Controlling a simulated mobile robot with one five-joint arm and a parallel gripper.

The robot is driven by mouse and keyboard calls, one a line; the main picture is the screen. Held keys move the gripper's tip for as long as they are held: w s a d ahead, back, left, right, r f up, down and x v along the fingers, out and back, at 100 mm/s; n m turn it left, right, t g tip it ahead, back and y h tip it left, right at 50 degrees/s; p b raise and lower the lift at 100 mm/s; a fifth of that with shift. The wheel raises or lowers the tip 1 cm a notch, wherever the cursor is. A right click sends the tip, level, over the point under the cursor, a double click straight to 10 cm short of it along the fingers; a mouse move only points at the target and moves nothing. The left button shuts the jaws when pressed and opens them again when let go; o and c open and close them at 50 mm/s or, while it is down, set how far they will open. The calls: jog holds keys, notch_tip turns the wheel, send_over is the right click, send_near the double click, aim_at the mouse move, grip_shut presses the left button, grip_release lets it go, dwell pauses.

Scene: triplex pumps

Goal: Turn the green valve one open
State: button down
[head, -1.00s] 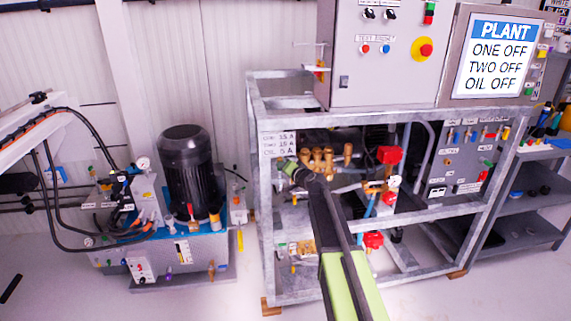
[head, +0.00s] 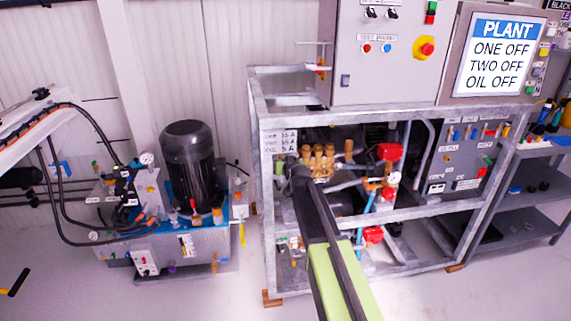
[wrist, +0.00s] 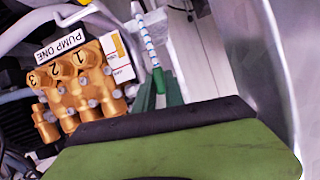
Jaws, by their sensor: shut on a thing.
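My gripper (head: 289,166) reaches into the left front of the grey pump frame, just left of the brass pump. In the wrist view its two dark green fingers (wrist: 160,97) are shut on a slim green handle (wrist: 157,78), which I take as green valve one. A pale stem with blue bands rises beyond the handle. The handle's lower end is hidden behind my gripper's body. The brass pump (wrist: 78,88), labelled PUMP ONE, is left of the fingers and apart from them. The plant screen (head: 497,55) reads ONE OFF, TWO OFF, OIL OFF.
The metal frame (head: 262,215) surrounds the reach, with a post at its left. Red-handled parts (head: 389,152) and a blue pipe are to the right of my arm. A hydraulic unit with a black motor (head: 188,155) stands left. Floor in front is clear.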

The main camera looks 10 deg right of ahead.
jog(key=shift+a+f, duration=0.1)
dwell(0.4)
jog(key=c, duration=1.6)
grip_release()
jog(key=shift+o, duration=0.8)
jog(key=a+p+v, duration=0.1)
jog(key=p+v, duration=0.5)
jog(key=v, duration=1.1)
jog(key=shift+s+d+p, duration=0.25)
jog(key=shift+d+p, duration=0.1)
jog(key=shift+d, duration=0.15)
jog(key=shift+c, duration=0.2)
